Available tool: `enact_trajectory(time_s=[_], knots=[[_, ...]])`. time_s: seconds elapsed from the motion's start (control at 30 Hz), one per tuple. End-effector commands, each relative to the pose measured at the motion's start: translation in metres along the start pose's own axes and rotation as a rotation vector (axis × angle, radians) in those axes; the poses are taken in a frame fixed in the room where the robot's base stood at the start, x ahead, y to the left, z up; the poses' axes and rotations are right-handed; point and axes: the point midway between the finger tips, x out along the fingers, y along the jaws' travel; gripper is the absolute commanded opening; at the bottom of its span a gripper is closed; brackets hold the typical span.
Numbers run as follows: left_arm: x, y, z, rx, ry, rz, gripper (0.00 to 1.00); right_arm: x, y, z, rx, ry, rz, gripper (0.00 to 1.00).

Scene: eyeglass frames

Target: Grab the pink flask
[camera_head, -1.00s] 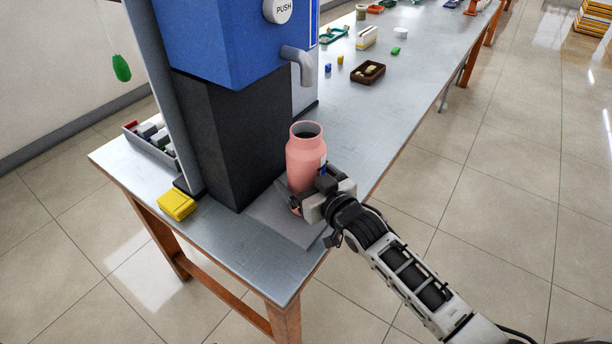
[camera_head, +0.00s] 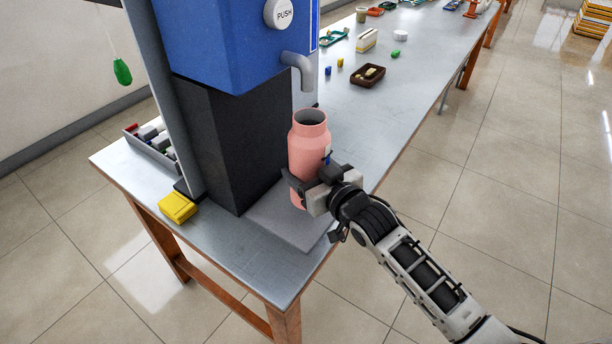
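The pink flask (camera_head: 307,152) is upright with an open top, below and in front of the dispenser's grey spout. My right gripper (camera_head: 308,180) comes in from the lower right and is shut on the flask's lower body. One dark finger crosses the near side of the flask; the other is mostly hidden. The flask appears slightly above the grey plate (camera_head: 290,222) on the table, though the gripper partly hides its base. My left gripper is not in view.
The blue and black dispenser (camera_head: 222,45) stands close on the left, with its spout (camera_head: 302,68) above the flask. A yellow box (camera_head: 177,207) and a grey tray (camera_head: 150,150) lie left on the table (camera_head: 240,265). A brown tray (camera_head: 368,76) sits farther back.

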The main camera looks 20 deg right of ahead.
Motion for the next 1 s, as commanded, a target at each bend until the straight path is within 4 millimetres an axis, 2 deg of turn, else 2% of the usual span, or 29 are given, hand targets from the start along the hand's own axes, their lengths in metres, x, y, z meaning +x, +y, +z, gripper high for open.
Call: enact_trajectory(time_s=[0.03, 0.23, 0.4, 0.6, 0.8, 1.0], knots=[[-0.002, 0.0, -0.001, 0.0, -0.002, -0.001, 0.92, -0.011, 0.001, -0.013, -0.003, 0.01, -0.001, 0.05], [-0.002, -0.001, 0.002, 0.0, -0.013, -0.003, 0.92, -0.049, 0.003, -0.047, -0.003, 0.009, -0.002, 0.05], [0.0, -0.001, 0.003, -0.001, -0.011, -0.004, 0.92, -0.088, 0.006, -0.054, -0.003, 0.004, -0.001, 0.05], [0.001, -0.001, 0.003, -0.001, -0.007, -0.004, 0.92, -0.122, 0.008, -0.064, -0.003, 0.004, -0.002, 0.05], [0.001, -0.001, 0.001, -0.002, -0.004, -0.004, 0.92, -0.138, 0.009, -0.069, -0.002, 0.005, -0.001, 0.05], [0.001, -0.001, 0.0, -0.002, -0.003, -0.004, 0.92, -0.142, 0.009, -0.07, -0.002, 0.006, -0.001, 0.05]])
